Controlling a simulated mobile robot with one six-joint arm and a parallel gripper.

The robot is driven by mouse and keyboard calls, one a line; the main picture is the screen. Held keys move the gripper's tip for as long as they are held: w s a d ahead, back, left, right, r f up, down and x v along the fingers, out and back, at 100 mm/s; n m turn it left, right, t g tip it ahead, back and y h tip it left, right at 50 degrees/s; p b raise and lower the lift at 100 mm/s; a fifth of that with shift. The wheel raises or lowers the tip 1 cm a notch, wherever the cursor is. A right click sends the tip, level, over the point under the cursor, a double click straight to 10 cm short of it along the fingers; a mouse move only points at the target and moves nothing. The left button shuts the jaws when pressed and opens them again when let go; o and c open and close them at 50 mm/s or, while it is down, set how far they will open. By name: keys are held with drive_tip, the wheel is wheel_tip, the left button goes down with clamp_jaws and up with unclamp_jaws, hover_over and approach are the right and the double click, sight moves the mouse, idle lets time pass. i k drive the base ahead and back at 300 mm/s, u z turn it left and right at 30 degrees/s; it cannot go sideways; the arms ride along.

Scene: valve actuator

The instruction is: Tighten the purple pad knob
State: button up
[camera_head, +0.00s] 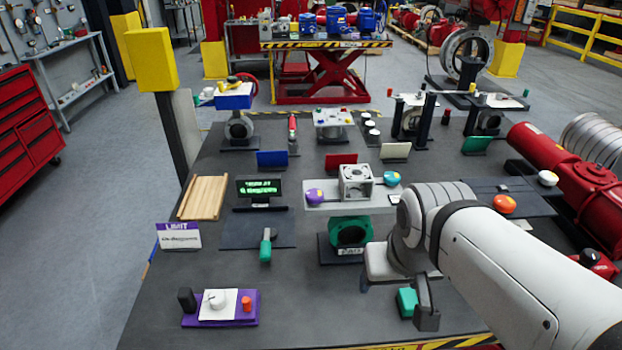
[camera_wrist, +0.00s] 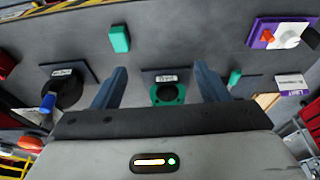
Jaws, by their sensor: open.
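The purple pad (camera_head: 248,318) lies flat at the front left of the dark table. It bears a white plate with a round white knob (camera_head: 217,299), a black post and an orange peg. In the wrist view the purple pad (camera_wrist: 259,34) and its white knob (camera_wrist: 291,38) are at the upper right. My gripper (camera_head: 398,302) is over the right-hand front of the table, well to the right of the pad. In the wrist view my gripper (camera_wrist: 160,78) shows its two fingers wide apart with nothing held between them.
A green block (camera_head: 406,301) is close by my gripper. A green valve body (camera_head: 350,232) stands behind it, and a green-handled piece (camera_head: 266,246) lies left of that. A purple-lettered sign (camera_head: 179,236) stands behind the pad. The table between pad and gripper is clear.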

sight(314, 196)
drive_tip(key=u, duration=0.1)
drive_tip(key=k, duration=0.5)
drive_tip(key=z, duration=1.95)
drive_tip(key=k, duration=1.4)
drive_tip(key=u, duration=1.75)
drive_tip(key=i, duration=1)
drive_tip(key=u, duration=0.05)
